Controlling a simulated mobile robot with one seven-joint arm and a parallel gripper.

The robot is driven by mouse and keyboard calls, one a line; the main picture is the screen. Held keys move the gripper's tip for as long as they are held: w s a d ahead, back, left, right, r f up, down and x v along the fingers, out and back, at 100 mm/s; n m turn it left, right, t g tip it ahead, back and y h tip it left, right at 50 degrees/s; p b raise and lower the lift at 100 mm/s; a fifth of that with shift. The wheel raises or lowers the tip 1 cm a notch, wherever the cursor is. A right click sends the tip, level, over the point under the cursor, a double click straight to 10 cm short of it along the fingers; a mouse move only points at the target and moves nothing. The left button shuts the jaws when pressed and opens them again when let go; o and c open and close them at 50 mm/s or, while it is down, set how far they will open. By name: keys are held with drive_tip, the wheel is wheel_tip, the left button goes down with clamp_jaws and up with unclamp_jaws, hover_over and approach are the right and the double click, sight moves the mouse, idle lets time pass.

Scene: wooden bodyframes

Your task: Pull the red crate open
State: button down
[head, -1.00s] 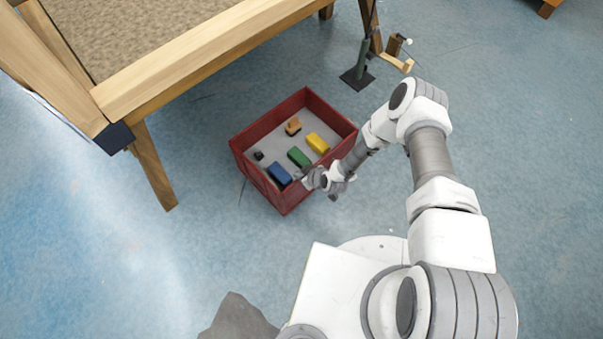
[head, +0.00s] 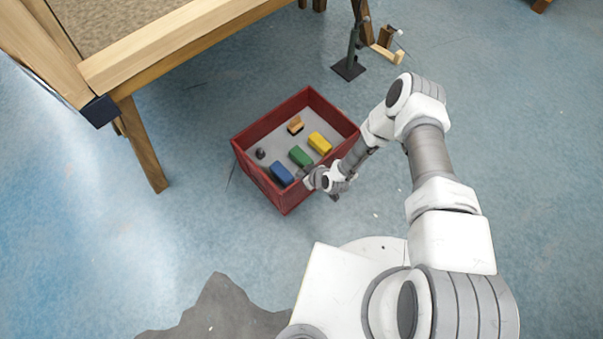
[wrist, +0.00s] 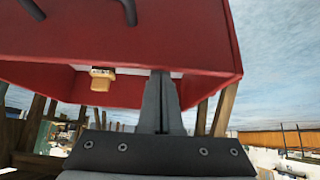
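The red crate (head: 262,179) stands open-topped on the blue floor, with blocks inside. In the wrist view its red wall (wrist: 130,35) fills the top, with a dark handle piece (wrist: 85,10) on it. My gripper (head: 306,180) is at the crate's near right wall. In the wrist view the two grey fingers of my gripper (wrist: 163,80) lie close together and reach the crate's rim. Their very tips seem hidden behind the rim; I cannot tell how firmly they touch it.
In the crate are a blue block (head: 282,173), a green block (head: 301,156), a yellow block (head: 320,143), a wooden toy (head: 295,125) and a small dark piece (head: 260,154). A wooden table (head: 170,45) stands behind left.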

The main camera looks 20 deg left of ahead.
drive_tip(key=shift+s+d, duration=0.25)
drive_tip(key=shift+f, duration=0.1)
idle(0.3)
wheel_tip(320, 180, up, 8)
drive_tip(key=d+p, duration=0.2)
drive_tip(key=shift+s, duration=0.45)
